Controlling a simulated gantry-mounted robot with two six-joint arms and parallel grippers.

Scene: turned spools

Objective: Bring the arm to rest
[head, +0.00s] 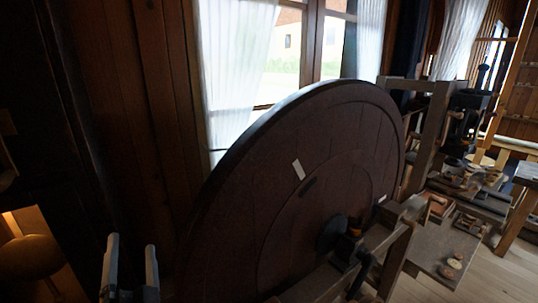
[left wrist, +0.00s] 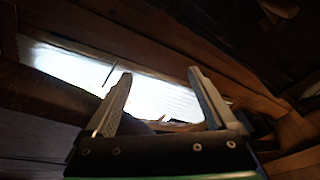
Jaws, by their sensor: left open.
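My left gripper (head: 131,264) is at the lower left of the head view, fingers pointing up. Its two fingers stand apart with nothing between them. In the left wrist view the same gripper (left wrist: 160,92) shows two spread, empty fingers against a bright window and dark wood. It is held left of the big dark wooden wheel (head: 335,150) and looks clear of it, though the gap is hard to judge. My right gripper does not show in either view.
A workbench (head: 445,235) with small parts stands right of the wheel. Curtained windows (head: 290,50) and a dark plank wall (head: 140,110) are behind. A rounded brownish object (head: 30,257) is at the lower left. Bare floor (head: 485,275) shows at the lower right.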

